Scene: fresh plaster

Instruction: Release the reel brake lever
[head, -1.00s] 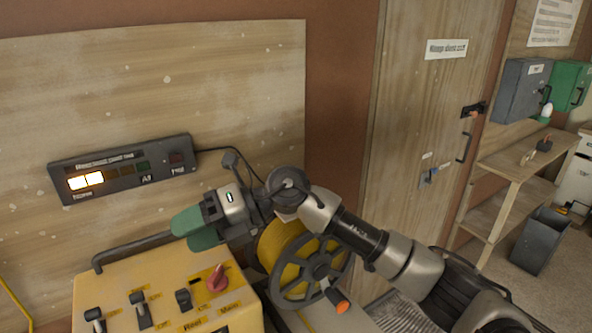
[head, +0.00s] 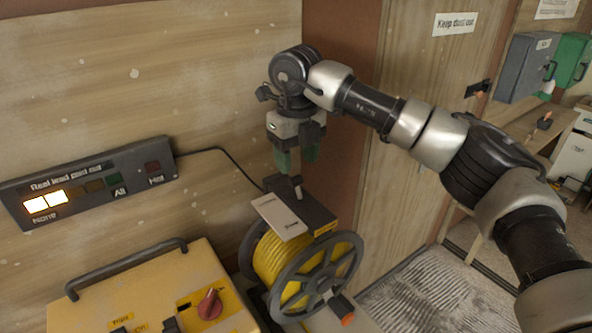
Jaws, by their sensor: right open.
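The cable reel (head: 268,258) has yellow cable on a dark spoked wheel and stands right of the yellow cabinet. A dark brake housing (head: 318,212) sits on top of it. A short dark upright piece (head: 297,187), which looks like the brake lever, stands at its back. A pale plate (head: 279,216) lies against the housing's left side and its writing is too small to read. My right gripper (head: 298,165) points down just above the upright piece, its green fingers apart and empty. Whether a finger touches it is unclear. My left gripper is out of view.
The yellow cabinet (head: 160,285) has a dark handle and a red knob (head: 210,304). The wall panel (head: 90,182) headed "Reel lead paid out" has lit lamps at its "None" end. A wooden door (head: 410,130) and a ribbed mat (head: 430,295) are to the right.

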